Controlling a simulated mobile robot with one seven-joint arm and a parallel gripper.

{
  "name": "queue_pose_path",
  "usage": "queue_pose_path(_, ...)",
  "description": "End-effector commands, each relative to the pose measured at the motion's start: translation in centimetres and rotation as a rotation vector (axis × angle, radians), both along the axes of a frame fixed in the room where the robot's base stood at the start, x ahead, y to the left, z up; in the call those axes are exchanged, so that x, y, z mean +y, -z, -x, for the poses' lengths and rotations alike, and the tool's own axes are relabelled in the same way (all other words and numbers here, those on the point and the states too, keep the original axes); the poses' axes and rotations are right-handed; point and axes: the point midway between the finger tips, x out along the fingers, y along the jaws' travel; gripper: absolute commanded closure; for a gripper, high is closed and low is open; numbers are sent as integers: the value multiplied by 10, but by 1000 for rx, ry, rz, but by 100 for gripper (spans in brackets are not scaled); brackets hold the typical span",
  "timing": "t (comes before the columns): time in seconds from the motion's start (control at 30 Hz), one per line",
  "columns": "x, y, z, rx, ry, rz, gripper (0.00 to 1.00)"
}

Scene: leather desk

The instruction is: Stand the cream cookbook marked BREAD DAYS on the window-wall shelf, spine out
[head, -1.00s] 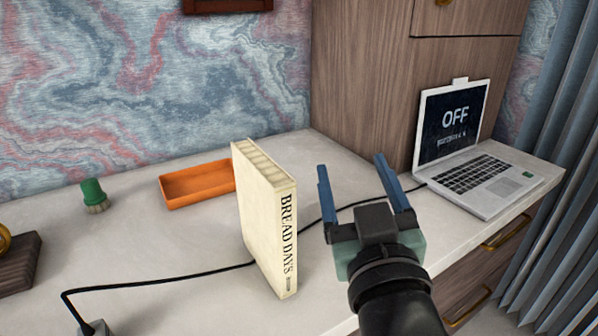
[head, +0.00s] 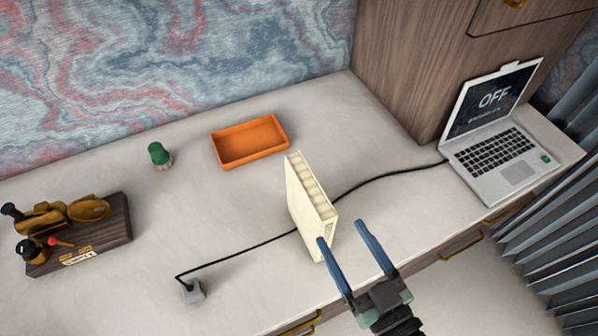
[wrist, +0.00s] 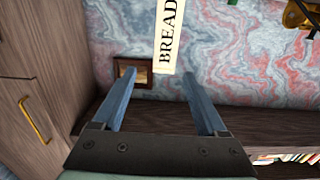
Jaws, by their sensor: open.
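The cream cookbook (head: 298,200) stands upright on the pale desk, pages and one cover showing in the head view. Its spine, reading BREAD, shows in the wrist view (wrist: 168,40), beyond and between my fingertips. My gripper (head: 341,230) is open and empty at the spine side of the book. Its left finger overlaps the book's lower edge in the head view; I cannot tell whether they touch. The wrist view shows both blue fingers spread (wrist: 157,76). I cannot make out the window-wall shelf for certain.
An orange tray (head: 284,124) lies behind the book. A black cable (head: 375,178) runs past it from the laptop (head: 505,178) to a grey plug (head: 193,291). A green-topped item (head: 158,154) and a wooden stand (head: 118,218) are left. The wrist view shows a dark wooden ledge (wrist: 262,125).

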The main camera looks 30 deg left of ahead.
Motion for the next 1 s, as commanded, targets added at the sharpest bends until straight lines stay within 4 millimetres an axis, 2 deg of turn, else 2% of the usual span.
queue_pose_path(0.07, -1, -5, 6, -5, -2, -14, 25)
queue_pose_path(0.17, 4, -5, 4, -12, -7, -20, 25)
queue_pose_path(0.5, 51, -5, -33, -13, -8, -18, 25)
queue_pose_path(0.77, 66, -2, -44, -11, -6, -18, 25)
queue_pose_path(1.0, 92, 4, -64, -13, -8, -18, 25)
